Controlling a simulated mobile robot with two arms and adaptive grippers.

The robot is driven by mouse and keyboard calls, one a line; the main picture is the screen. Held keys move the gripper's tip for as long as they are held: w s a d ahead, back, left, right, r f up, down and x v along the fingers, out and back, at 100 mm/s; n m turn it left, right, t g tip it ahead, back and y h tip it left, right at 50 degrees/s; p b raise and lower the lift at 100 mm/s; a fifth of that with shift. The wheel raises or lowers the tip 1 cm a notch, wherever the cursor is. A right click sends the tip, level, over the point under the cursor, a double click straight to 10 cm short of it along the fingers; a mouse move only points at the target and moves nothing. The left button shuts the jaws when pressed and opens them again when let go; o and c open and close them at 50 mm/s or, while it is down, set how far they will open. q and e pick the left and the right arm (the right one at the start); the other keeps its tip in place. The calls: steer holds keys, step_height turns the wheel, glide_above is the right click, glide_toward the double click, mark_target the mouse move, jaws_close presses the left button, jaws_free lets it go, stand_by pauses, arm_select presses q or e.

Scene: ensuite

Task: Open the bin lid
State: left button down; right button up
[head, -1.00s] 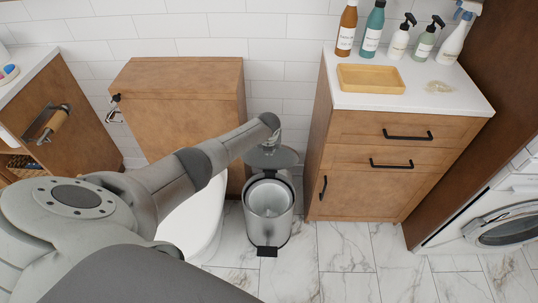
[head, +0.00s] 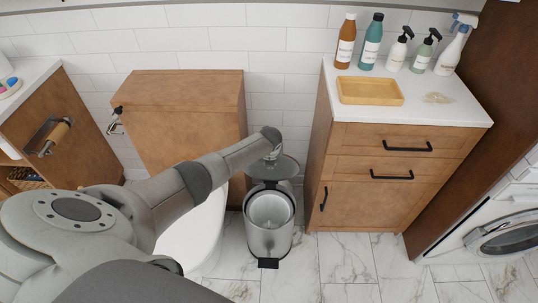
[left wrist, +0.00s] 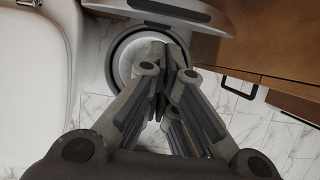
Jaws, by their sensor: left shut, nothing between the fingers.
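The bin (head: 268,222) is a round metal pedal bin on the marble floor, between the toilet and the wooden cabinet. Its lid (head: 281,167) stands raised at the back and the white inside shows. In the left wrist view the bin's rim (left wrist: 118,48) circles below my fingers, with the lid (left wrist: 165,12) at the top of the picture. My left gripper (left wrist: 164,48) is shut and empty, over the bin opening and near the lid. In the head view the left arm reaches to the lid and the fingertips are mostly hidden. Contact with the lid is unclear.
The white toilet (head: 190,235) stands close left of the bin. A wooden cabinet (head: 350,200) with black handles stands close right, with bottles and a yellow tray (head: 369,91) on top. A washing machine (head: 500,235) is at far right. Marble floor in front is clear.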

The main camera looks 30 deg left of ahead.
arm_select(q)
step_height(320, 180, up, 10)
steer(key=shift+s+p, duration=0.25)
steer(key=shift+p, duration=0.05)
arm_select(e)
steer(key=shift+s+a+r, duration=0.1)
steer(key=shift+s+r, duration=0.05)
steer(key=shift+r, duration=0.25)
steer(key=shift+s+a+r, duration=0.1)
steer(key=shift+s+r, duration=0.05)
steer(key=shift+r, duration=0.25)
